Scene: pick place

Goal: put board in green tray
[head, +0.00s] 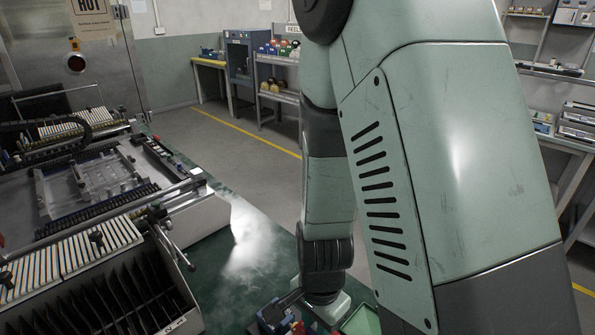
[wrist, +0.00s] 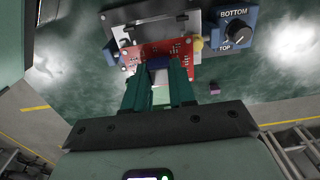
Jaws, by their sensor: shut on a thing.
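In the wrist view my gripper (wrist: 159,78) is shut on a red circuit board (wrist: 181,51), with a dark blue-grey part of it between the green fingers. The board lies against a metal fixture (wrist: 152,27); I cannot tell whether it is clear of it. In the head view a green tray (head: 362,321) shows only in part at the bottom edge, beside my wrist. My arm hides much of it, and my fingertips cannot be made out there.
A blue knob box (wrist: 236,29) marked BOTTOM and TOP adjoins the fixture. A small dark pink-and-black item (wrist: 214,88) lies on the green table. A large machine (head: 95,180) and a black slotted rack (head: 110,300) fill the left. The table between shows bare patches.

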